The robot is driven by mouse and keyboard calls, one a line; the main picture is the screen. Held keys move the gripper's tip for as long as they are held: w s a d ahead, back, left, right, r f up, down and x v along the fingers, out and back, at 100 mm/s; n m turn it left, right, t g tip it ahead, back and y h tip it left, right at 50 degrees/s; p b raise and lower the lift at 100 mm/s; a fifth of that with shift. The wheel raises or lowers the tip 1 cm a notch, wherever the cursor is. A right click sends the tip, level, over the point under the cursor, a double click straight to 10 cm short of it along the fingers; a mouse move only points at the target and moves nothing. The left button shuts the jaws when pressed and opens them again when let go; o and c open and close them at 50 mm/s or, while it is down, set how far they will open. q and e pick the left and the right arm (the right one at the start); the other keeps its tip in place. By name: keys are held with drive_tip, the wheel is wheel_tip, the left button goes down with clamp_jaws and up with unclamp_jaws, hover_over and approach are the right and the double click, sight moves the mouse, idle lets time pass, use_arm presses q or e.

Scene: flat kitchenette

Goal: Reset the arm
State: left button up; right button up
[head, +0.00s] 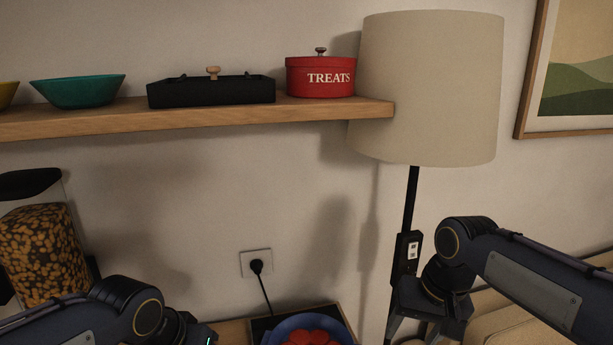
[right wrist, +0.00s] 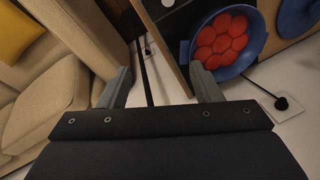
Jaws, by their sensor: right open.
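My right arm (head: 530,285) comes in from the right in the head view, with its gripper (head: 428,318) pointing down in front of the lamp pole. In the right wrist view the two fingers of my right gripper (right wrist: 160,88) stand wide apart with nothing between them. My left arm (head: 125,310) shows at the lower left of the head view; its gripper is below the picture's edge.
A wooden shelf (head: 200,121) holds a teal bowl (head: 78,91), a black lidded box (head: 212,92) and a red treats tin (head: 320,77). A floor lamp (head: 430,90) stands right. A blue pan (right wrist: 233,62) with red pieces sits near the right fingers. A sofa (right wrist: 60,80) is beside.

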use_arm(q)
drive_tip(key=s+a+f+n, duration=0.1)
drive_tip(key=s, duration=0.7)
drive_tip(key=s+a+f+n+t+h, duration=0.1)
drive_tip(key=s+f, duration=0.1)
drive_tip(key=s, duration=0.6)
drive_tip(key=shift+a+f+n+h, duration=0.25)
drive_tip(key=shift+a+n+h, duration=0.05)
use_arm(e)
drive_tip(key=s+d+f+t+y, duration=0.1)
drive_tip(key=s+f+t, duration=0.1)
drive_tip(key=s, duration=0.7)
drive_tip(key=s+d+f+t, duration=0.1)
drive_tip(key=s+f, duration=0.3)
drive_tip(key=s, duration=0.6)
drive_tip(key=shift+s+f+t+y, duration=0.2)
drive_tip(key=shift+f+t+y, duration=0.1)
drive_tip(key=shift+t+y, duration=0.15)
